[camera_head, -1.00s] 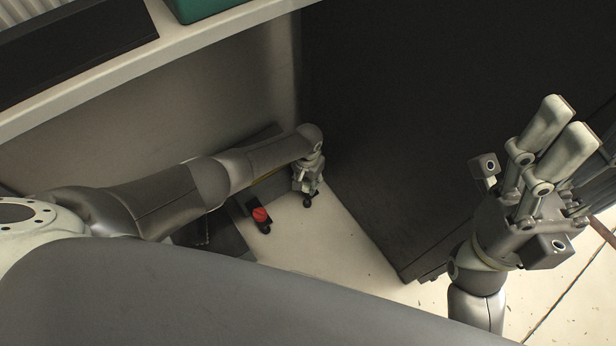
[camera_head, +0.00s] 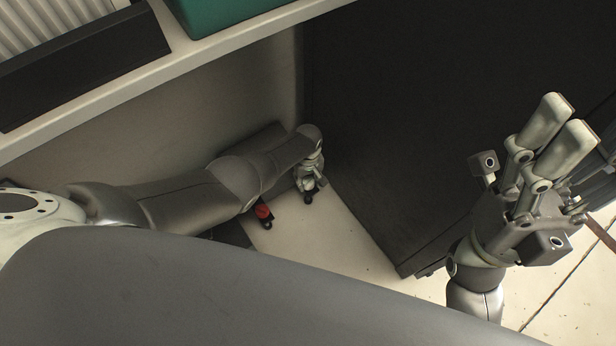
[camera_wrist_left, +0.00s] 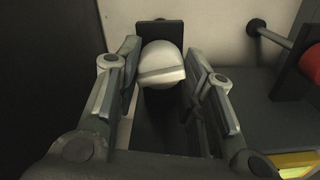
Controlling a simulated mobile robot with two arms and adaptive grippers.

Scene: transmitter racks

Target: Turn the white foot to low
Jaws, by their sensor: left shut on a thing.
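The white foot (camera_wrist_left: 160,62) is a rounded white knob with a flat ridge across it, on a dark bracket in the left wrist view. My left gripper (camera_wrist_left: 163,60) has one finger on each side of it and is shut on it. In the head view my left gripper (camera_head: 309,182) points down at the floor beside the dark cabinet and largely hides the white foot. My right gripper (camera_head: 567,122) is held up at the right, its two fingers apart and empty, away from the foot.
A red foot (camera_head: 263,211) stands just left of my left gripper; it also shows at the wrist view's right edge (camera_wrist_left: 311,66). A large dark cabinet (camera_head: 390,130) stands to the right. A pale shelf edge (camera_head: 200,62) with a green box (camera_head: 215,12) is above.

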